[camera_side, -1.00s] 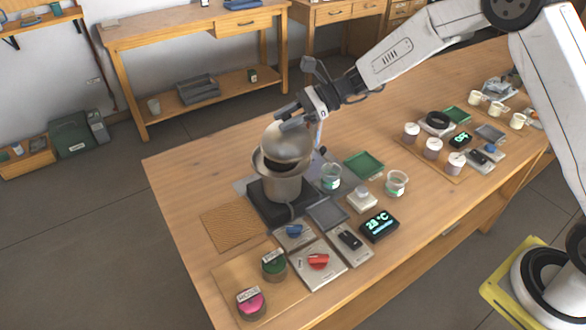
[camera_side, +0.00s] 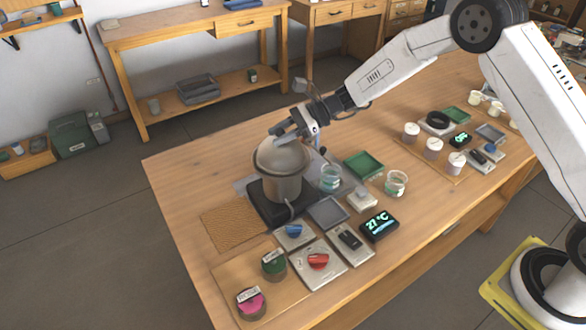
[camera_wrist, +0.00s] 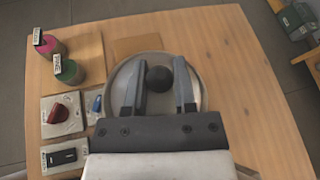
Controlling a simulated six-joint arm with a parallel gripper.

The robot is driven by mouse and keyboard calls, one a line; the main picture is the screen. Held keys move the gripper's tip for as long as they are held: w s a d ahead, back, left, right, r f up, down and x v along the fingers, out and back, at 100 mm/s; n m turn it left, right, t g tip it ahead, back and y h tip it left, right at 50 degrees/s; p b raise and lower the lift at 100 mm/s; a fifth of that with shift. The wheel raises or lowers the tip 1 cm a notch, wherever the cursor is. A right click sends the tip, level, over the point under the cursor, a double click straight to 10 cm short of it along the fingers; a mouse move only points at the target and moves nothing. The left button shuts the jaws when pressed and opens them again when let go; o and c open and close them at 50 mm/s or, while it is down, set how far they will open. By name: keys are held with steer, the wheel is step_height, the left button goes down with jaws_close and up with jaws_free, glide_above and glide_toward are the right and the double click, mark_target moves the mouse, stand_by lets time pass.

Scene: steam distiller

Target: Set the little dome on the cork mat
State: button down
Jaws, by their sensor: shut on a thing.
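The little dome (camera_side: 281,158) is a grey metal lid sitting over the mouth of a metal pot (camera_side: 281,189). In the wrist view the dome (camera_wrist: 118,88) is a round pale disc with a black ball knob (camera_wrist: 158,78). My gripper (camera_side: 277,134) is over the dome's top, shut on its knob; in the wrist view its two fingers (camera_wrist: 159,82) stand on either side of the knob. The cork mat (camera_side: 233,224) lies bare on the table left of the pot. Part of it shows behind the dome in the wrist view (camera_wrist: 136,45).
The pot stands on a black heater (camera_side: 258,208). A display (camera_side: 379,226) reading 27 °C, a switch (camera_side: 350,240), a red knob (camera_side: 317,261) and a blue knob (camera_side: 294,230) are in front. Beakers (camera_side: 396,183) stand at right. Jars (camera_side: 273,264) stand near the mat.

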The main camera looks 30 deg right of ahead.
steer(key=shift+f, duration=0.15)
steer(key=shift+c, duration=2.1)
jaws_free()
steer(key=shift+w+v, duration=0.15)
steer(key=shift+v, duration=1.8)
steer(key=shift+w+v, duration=0.1)
steer(key=shift+v, duration=1.85)
steer(key=shift+s, duration=0.1)
